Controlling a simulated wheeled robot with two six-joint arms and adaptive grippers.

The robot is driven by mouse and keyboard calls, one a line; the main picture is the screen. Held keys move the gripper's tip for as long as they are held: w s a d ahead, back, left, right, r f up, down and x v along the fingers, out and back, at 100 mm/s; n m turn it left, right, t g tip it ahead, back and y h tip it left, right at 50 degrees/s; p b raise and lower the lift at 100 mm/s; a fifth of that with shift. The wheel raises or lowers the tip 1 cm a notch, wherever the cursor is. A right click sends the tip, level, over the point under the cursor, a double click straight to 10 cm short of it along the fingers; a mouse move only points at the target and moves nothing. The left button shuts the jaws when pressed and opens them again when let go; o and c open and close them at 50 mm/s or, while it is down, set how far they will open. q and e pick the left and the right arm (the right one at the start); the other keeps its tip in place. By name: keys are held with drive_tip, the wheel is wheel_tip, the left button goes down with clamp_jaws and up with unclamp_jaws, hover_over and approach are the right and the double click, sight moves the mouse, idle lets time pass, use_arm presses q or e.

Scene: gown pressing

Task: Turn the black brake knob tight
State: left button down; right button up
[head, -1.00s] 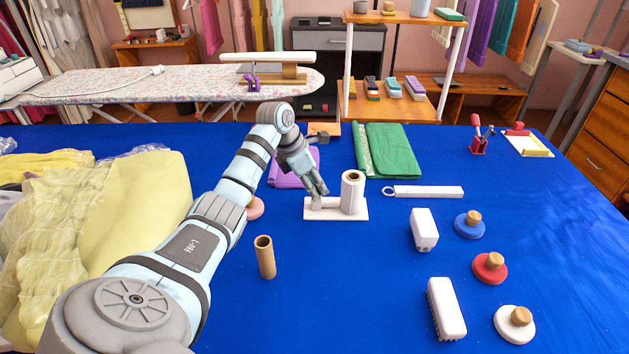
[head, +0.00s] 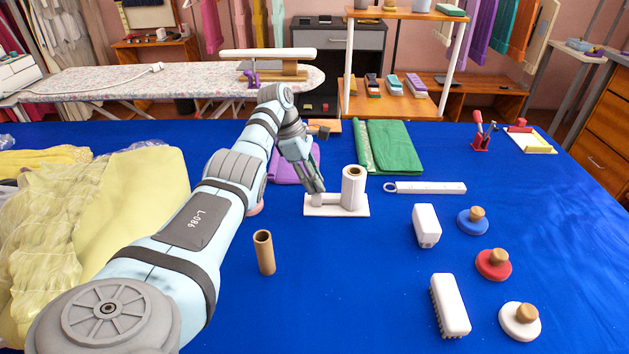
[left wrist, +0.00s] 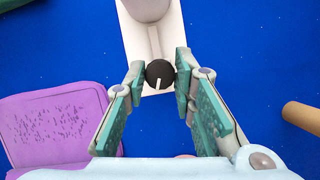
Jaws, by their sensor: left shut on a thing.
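The black brake knob (left wrist: 160,70) is round and dark with a white mark, which points toward the lower side of the left wrist view. It sits at the end of a white base plate (head: 336,211) that carries an upright white roll (head: 353,186). My left gripper (head: 320,189) reaches down to the left end of this plate. In the left wrist view its teal-padded fingers (left wrist: 161,79) stand on both sides of the knob and are shut on it. In the head view the gripper hides the knob. My right gripper is not in view.
A cardboard tube (head: 264,253) stands in front of the plate. A purple folded cloth (head: 285,172) and green cloth (head: 388,148) lie behind it. A white strip with a ring (head: 430,188), brushes and wooden-handled discs lie to the right. Yellow fabric (head: 135,215) covers the left.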

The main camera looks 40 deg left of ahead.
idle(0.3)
use_arm(q)
drive_tip(key=c, duration=1.4)
unclamp_jaws()
drive_tip(key=shift+o, duration=0.2)
drive_tip(key=v, duration=1.2)
drive_tip(key=shift+w, duration=0.1)
